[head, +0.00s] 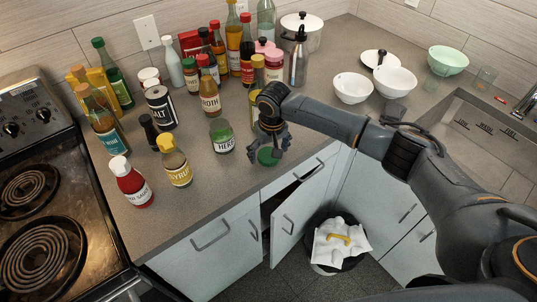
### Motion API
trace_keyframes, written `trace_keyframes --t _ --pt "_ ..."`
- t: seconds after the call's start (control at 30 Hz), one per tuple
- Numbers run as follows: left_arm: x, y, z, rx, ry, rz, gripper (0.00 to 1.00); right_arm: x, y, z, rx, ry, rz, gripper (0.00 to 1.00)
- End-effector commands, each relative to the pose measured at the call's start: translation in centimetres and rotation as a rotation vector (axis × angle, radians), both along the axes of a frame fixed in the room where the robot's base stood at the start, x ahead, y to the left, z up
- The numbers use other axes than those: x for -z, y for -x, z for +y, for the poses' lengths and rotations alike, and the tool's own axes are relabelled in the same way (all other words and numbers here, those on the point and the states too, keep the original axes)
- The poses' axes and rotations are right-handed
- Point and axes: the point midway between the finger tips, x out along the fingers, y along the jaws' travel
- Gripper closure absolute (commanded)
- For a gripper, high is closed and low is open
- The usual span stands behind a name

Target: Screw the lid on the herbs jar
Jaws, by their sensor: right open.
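The herbs jar (222,138) stands upright near the counter's front edge, with a white label and green at its top. A round green lid (268,157) lies on the counter to its right, close to the front edge. My right gripper (273,146) is open and points down just above the lid, its fingers partly in front of it. I cannot tell whether the fingers touch the lid. My left gripper is not in view.
Syrup (175,161), hot sauce (131,182), salt (160,107) and broth (209,93) containers crowd the counter to the left and behind. White bowls (353,88) stand at the right. A cabinet door (301,203) hangs open below, beside a bin (340,243).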

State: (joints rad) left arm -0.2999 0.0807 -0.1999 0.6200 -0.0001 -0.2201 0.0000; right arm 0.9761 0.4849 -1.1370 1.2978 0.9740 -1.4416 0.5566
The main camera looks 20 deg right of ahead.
Motion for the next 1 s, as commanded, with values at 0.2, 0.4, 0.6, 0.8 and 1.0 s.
trace_keyframes --t 0.2,0.4,0.6,0.8,1.0 --pt "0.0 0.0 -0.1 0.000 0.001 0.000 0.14 0.0 0.0 0.0 0.000 0.000 0.000 0.41" --pt "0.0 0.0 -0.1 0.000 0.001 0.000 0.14 0.0 0.0 0.0 0.000 0.000 0.001 0.55" --pt "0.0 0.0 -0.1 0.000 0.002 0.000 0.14 0.0 0.0 0.0 0.001 0.000 0.001 0.56" --pt "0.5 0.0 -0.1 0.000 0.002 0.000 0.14 -0.6 0.0 0.0 0.000 -0.001 -0.001 0.56" --pt "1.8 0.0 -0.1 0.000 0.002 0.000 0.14 -3.3 0.1 0.0 0.000 -0.002 -0.003 0.56"
